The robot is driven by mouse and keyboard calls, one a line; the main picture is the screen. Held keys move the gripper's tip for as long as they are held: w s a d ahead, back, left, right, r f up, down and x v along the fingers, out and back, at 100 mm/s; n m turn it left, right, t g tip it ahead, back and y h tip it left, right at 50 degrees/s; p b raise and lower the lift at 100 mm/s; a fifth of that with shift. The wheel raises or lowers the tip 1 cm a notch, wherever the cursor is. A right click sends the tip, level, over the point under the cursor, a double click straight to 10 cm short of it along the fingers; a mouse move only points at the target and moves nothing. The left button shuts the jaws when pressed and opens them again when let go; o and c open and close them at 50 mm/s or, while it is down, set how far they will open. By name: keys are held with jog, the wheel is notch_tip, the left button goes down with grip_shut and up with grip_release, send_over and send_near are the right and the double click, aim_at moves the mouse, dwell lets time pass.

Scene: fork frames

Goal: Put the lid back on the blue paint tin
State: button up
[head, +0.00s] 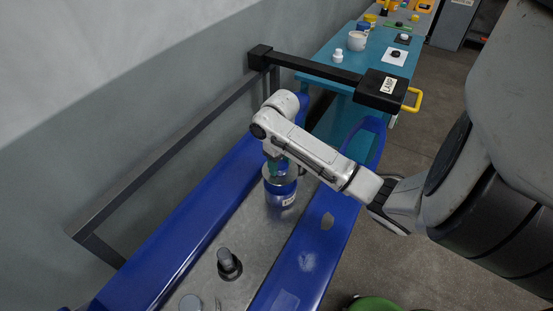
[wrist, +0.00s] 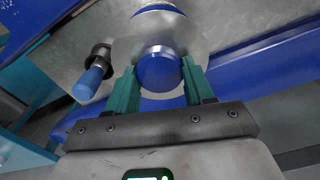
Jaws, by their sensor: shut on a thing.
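The blue paint tin (head: 283,200), with a pale label, stands upright on the metal bench top. A grey disc, which looks like the lid (head: 290,182), lies over its mouth below my gripper (head: 277,168). In the wrist view, my gripper (wrist: 160,88) has its green fingers on either side of a blue round piece (wrist: 159,69), which looks like the lid's knob. The arm partly hides the tin and lid. I cannot tell whether the lid is fully seated or slightly above the rim.
A dark upright piece with a round base (head: 228,265) stands nearer on the bench. Blue bench edges (head: 310,255) run along both sides. A teal table (head: 342,72) with small items stands beyond.

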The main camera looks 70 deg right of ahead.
jog(key=shift+f+b, duration=0.9)
jog(key=shift+f, duration=1.7)
jog(key=shift+r+p, duration=0.1)
jog(key=shift+p, duration=0.55)
jog(key=shift+f, duration=0.2)
dwell(0.6)
jog(key=o, duration=1.1)
jog(key=shift+o, duration=0.6)
jog(key=shift+o, duration=1.2)
jog(key=shift+r, duration=0.1)
